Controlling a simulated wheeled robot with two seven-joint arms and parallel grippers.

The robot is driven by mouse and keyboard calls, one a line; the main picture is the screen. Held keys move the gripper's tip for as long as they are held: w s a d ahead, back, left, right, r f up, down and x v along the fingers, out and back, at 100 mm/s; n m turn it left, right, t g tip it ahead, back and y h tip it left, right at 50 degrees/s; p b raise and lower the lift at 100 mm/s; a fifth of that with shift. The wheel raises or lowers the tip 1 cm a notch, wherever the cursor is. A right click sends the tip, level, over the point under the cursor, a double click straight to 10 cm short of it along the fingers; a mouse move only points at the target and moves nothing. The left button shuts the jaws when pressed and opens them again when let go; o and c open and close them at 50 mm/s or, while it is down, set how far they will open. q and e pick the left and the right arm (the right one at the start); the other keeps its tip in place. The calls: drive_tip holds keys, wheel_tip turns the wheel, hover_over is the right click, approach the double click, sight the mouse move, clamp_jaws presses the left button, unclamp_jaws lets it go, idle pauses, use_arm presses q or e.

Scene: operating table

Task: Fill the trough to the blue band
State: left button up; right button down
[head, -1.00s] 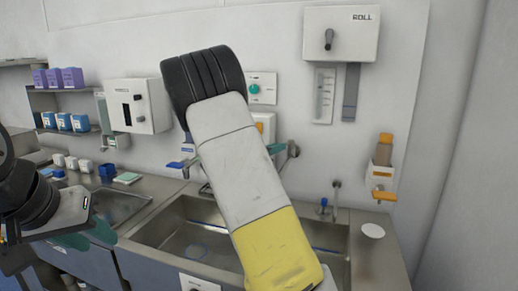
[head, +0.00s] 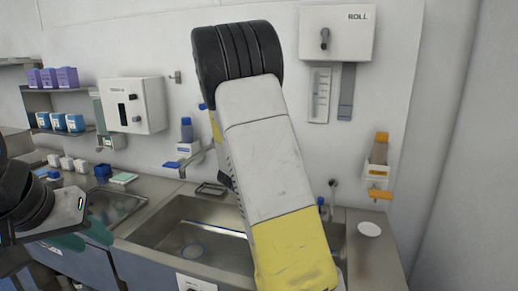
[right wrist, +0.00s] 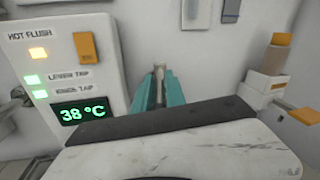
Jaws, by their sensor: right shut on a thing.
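The trough (head: 160,240) is a steel basin in the counter, partly hidden by my right arm. Blue line marks (head: 195,250) show low inside it; I cannot make out a water level or a stream. My left gripper (head: 82,237) looks open and empty over the counter's front edge at left.
A wall panel (right wrist: 62,75) reads HOT FLUSH and 38 °C, with lit green lamps. A roll dispenser (head: 337,35) and a bottle holder (head: 377,170) hang on the right wall. A white disc (head: 369,229) lies on the right counter. Boxes (head: 55,77) fill shelves at left.

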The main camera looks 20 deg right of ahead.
drive_tip(key=c, duration=1.5)
unclamp_jaws()
drive_tip(key=shift+v, duration=3.95)
